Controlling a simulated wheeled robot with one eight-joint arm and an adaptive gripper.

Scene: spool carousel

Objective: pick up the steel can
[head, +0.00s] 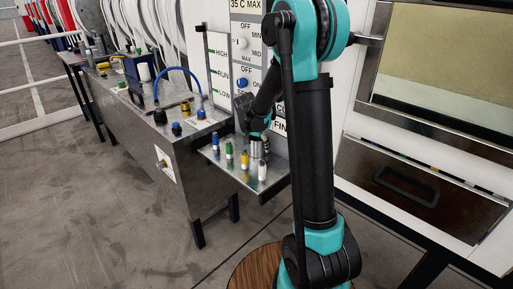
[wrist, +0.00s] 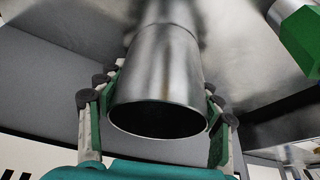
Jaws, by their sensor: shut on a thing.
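The steel can (wrist: 160,75) is a bare grey metal cylinder that fills the middle of the wrist view, its round dark end towards the camera. My gripper (wrist: 158,105) has its green-padded fingers closed on both sides of the can. In the head view my gripper (head: 257,127) is over the grey shelf (head: 222,166) at the front of the machine, and the can (head: 257,148) shows as a small grey cylinder below it. I cannot tell whether the can touches the shelf.
A green block (wrist: 303,40) shows at the upper right of the wrist view. A long metal bench (head: 160,125) with fittings lies to the left.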

